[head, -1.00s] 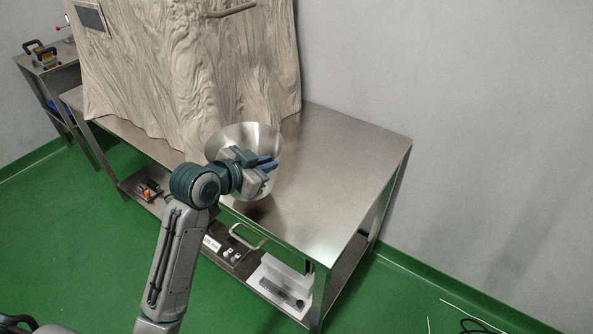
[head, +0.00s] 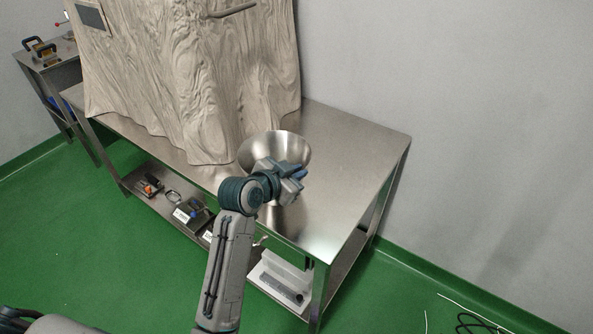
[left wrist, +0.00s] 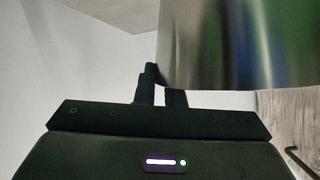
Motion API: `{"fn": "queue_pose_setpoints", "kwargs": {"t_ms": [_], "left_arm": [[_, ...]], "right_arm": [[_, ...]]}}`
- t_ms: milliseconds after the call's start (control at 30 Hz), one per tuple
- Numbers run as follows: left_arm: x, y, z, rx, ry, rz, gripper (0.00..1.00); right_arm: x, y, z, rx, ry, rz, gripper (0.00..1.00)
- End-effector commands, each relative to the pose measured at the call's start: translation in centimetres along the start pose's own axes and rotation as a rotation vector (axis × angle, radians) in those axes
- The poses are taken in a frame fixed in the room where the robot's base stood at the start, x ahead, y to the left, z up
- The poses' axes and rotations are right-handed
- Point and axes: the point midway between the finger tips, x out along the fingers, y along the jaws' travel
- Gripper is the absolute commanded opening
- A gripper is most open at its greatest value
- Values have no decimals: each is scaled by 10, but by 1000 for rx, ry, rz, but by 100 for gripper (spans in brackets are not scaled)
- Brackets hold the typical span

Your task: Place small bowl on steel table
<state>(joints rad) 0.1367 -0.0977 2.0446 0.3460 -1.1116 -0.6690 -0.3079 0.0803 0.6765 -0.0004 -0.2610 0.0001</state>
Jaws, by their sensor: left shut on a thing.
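A shiny steel small bowl (head: 268,145) is at my left gripper (head: 296,176) in the head view. The gripper is shut on the bowl and partly covers it. In the left wrist view the bowl's metal wall (left wrist: 230,50) fills the upper right, with the fingers (left wrist: 160,88) at its lower left edge. The steel table (head: 362,150) has a bare top around and to the right of the bowl. I cannot tell whether the bowl touches the tabletop. My right gripper is not in view.
A large beige draped, wood-grained form (head: 200,80) covers the table's left part. The lower shelf holds a white tray (head: 283,272) and several small tools. A smaller side table (head: 50,62) stands at the far left. The tabletop's right side is clear.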

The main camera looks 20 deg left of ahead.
Motion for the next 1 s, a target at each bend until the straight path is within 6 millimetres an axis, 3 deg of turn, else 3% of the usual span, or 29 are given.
{"fn": "queue_pose_setpoints", "kwargs": {"t_ms": [67,100,200,567,667,1000], "left_arm": [[0,0,-1,1,2,-1,0],[0,0,0,0,0,0,11],[0,0,0,0,0,0,30],[-4,0,0,0,0,0,31],[-16,0,1,0,0,0,31],[-88,0,1,4,0,-1,31]], "right_arm": [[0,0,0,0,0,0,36],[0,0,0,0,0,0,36],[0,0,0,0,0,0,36],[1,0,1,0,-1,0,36],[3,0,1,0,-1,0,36],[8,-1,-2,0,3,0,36]]}}
